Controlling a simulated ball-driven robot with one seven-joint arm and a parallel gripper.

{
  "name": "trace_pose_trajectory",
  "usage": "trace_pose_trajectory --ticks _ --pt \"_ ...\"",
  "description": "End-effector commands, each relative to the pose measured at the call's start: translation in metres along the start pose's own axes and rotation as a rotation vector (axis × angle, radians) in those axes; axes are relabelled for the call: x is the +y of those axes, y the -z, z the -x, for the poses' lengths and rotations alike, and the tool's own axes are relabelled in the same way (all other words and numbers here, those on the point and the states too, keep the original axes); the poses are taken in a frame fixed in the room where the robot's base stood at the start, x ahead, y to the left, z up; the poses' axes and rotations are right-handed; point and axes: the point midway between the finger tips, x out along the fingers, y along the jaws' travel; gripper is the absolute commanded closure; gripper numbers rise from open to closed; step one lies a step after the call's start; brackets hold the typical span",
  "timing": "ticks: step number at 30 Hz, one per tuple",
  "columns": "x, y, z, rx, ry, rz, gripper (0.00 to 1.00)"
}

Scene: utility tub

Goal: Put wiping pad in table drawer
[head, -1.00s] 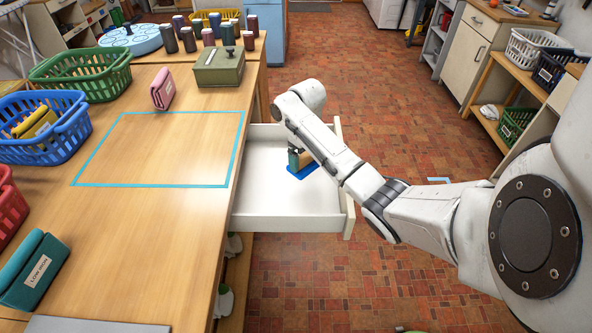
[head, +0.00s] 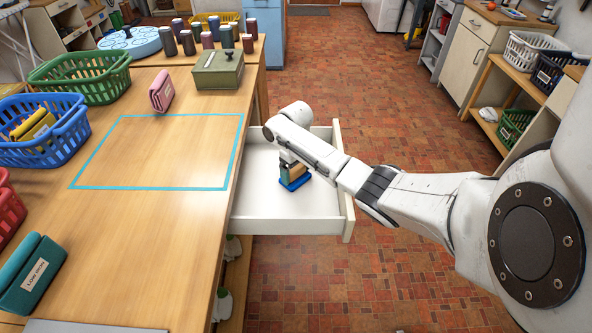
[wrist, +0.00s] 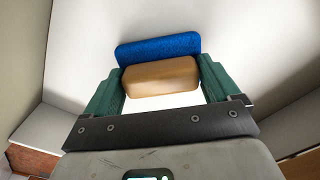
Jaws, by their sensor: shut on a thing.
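The wiping pad has a tan block (wrist: 160,77) with a blue pad face (wrist: 158,47), and it shows between my gripper's fingers in the wrist view. In the head view the blue face (head: 294,184) shows low inside the open white table drawer (head: 262,212). My gripper (wrist: 160,88) has its green fingers on both sides of the tan block, shut on it. In the head view the arm reaches over the drawer's right side, and its wrist partly hides the pad. I cannot tell whether the pad touches the drawer floor.
The drawer's front panel (head: 347,205) stands out to the right of the wooden table (head: 165,235). A teal tape outline (head: 158,188) marks the tabletop. Baskets, a pink folded item (head: 161,90) and an olive box (head: 218,70) stand there. The drawer holds nothing else visible.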

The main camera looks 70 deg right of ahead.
Motion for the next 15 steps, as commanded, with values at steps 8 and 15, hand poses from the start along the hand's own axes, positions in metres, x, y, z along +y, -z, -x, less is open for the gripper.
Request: trace_pose_trajectory --ticks 8,15 --pt "-0.0001 -0.0002 -0.0022 -0.001 0.000 0.000 0.00" --pt "-0.0003 0.0002 0.0029 0.001 0.000 0.001 0.00"
